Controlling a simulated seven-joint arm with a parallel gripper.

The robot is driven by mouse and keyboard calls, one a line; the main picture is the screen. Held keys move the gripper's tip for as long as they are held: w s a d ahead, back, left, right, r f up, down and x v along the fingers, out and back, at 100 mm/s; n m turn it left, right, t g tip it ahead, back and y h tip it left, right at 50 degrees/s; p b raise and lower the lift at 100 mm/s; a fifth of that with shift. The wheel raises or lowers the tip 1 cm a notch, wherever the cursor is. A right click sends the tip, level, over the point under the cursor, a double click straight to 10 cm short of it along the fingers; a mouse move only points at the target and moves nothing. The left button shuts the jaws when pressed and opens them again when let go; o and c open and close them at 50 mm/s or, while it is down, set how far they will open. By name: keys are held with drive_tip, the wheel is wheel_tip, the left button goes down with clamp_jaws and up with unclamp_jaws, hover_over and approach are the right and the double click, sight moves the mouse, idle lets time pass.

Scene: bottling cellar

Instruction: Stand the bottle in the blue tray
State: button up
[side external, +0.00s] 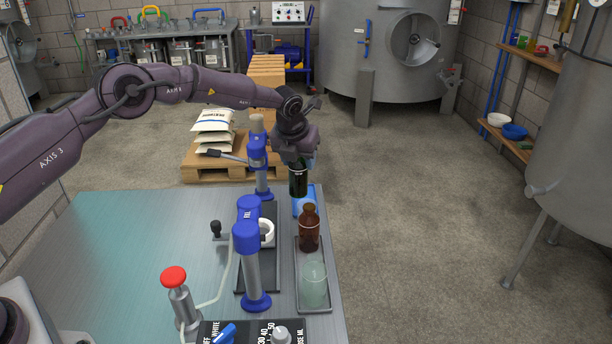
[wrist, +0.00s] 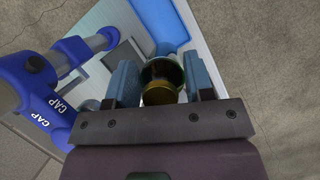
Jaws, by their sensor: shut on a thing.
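My gripper (side external: 298,158) is shut on a dark green bottle (side external: 298,180) and holds it upright by its upper part. In the wrist view the bottle (wrist: 162,82) is between the two blue-grey fingers, seen from above. The blue tray (side external: 309,192) lies at the far right edge of the bench, below and behind the bottle. Part of the tray (wrist: 163,18) also shows at the top of the wrist view. I cannot tell whether the bottle's base touches the tray.
A brown bottle (side external: 309,232) and a clear glass jar (side external: 314,285) stand on a grey tray (side external: 325,303) nearer the camera. A blue-capped capping stand (side external: 250,255) rises just left of them, with another post (side external: 258,160) behind. The bench's left side is clear.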

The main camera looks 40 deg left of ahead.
sight(306, 176)
drive_tip(key=shift+w+d+x, duration=0.1)
drive_tip(key=shift+d+x, duration=0.1)
drive_tip(key=shift+x, duration=1.4)
drive_tip(key=shift+w+d+x, duration=0.1)
drive_tip(key=shift+d+x, duration=0.1)
drive_tip(key=shift+x, duration=1.4)
drive_tip(key=shift+f, duration=0.2)
drive_tip(key=o, duration=1.2)
drive_tip(key=shift+c, duration=0.2)
